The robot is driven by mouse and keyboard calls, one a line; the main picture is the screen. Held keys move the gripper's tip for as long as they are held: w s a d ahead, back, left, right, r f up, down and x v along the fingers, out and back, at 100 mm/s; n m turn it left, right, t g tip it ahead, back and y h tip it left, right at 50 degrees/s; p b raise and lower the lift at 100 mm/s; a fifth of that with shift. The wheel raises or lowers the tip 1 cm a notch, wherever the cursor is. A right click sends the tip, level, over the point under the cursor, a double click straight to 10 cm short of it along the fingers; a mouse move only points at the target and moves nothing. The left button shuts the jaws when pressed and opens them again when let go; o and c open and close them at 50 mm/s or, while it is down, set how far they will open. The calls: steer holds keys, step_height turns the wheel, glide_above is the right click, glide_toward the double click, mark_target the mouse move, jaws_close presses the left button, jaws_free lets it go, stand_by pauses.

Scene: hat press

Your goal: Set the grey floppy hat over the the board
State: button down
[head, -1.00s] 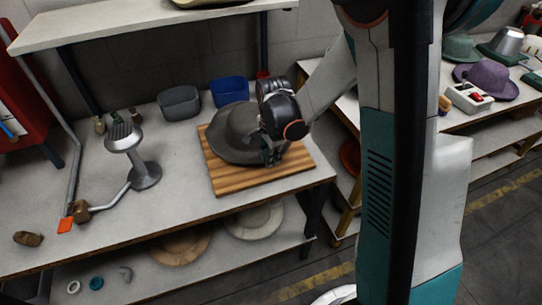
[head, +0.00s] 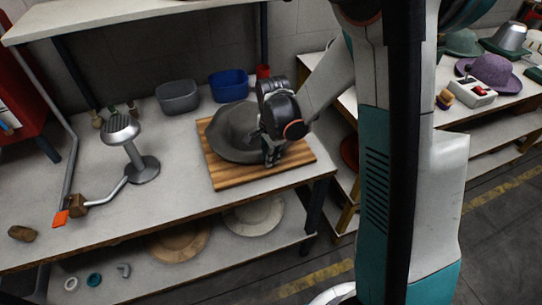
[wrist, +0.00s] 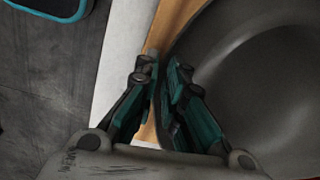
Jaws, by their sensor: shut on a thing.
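The grey floppy hat (head: 232,136) is over the striped wooden board (head: 238,178) on the workbench. In the head view it looks tilted, and I cannot tell whether its far brim touches the board. My gripper (head: 272,158) is at the hat's right side, above the board. In the wrist view the gripper (wrist: 163,82) is shut on the brim of the hat (wrist: 255,85), with the brim edge between the fingers. A strip of the board (wrist: 170,28) shows beside the brim. My arm hides part of the hat's right side in the head view.
A grey bin (head: 178,97) and a blue bin (head: 229,86) stand behind the board, with a red cup (head: 263,72) near them. A metal press stand (head: 140,165) is at the left. The bench (head: 185,205) is clear in front of the board.

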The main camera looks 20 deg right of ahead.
steer(key=shift+f+b, duration=0.45)
steer(key=shift+f, duration=0.1)
stand_by(0.4)
steer(key=c, duration=1.6)
jaws_free()
step_height(320, 180, up, 12)
steer(key=shift+s, duration=0.3)
